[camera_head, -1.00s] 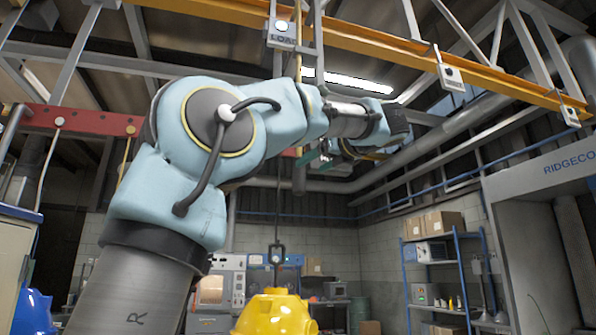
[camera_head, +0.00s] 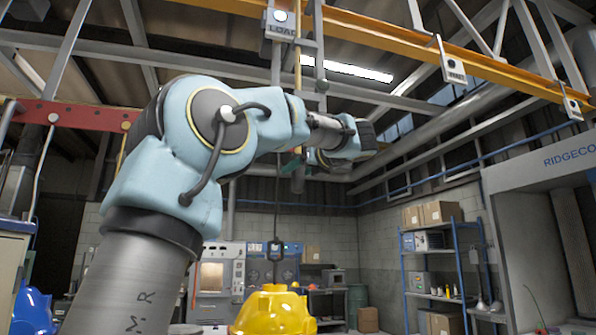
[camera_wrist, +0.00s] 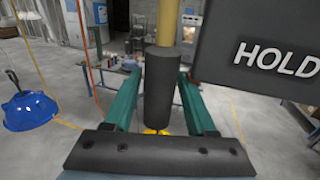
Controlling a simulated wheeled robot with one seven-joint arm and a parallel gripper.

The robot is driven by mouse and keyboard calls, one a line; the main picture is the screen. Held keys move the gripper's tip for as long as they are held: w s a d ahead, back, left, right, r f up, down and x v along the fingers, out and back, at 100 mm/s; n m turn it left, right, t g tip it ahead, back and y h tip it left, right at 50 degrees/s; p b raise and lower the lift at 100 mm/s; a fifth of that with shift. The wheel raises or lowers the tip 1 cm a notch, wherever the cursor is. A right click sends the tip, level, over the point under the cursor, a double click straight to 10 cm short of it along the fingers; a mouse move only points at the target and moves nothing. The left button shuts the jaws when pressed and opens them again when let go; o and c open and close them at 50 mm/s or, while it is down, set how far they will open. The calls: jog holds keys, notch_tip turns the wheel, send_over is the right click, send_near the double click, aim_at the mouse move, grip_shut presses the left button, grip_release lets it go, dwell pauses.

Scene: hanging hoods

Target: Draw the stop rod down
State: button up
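A tan-yellow rod (camera_wrist: 167,22) with a thick black grip (camera_wrist: 160,88) hangs between my fingers in the wrist view. I cannot read a stop label on it. A dark sign reading HOLD (camera_wrist: 272,58) is close on the right. My gripper (camera_wrist: 160,82) has two green fingers, one on each side of the grip, with gaps visible; it is open. In the head view the rod (camera_head: 298,75) hangs from the overhead beam, and my gripper (camera_head: 298,160) is at its lower part, largely hidden by my wrist.
A LOAD sign (camera_head: 279,24) and other signs hang along the orange beam (camera_head: 480,68). A yellow hood (camera_head: 273,312) hangs below on a hook. A blue hood (camera_wrist: 30,110) is at left in the wrist view. Blue shelving (camera_head: 435,265) stands at the right.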

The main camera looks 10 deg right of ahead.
grip_shut()
dwell(1.1)
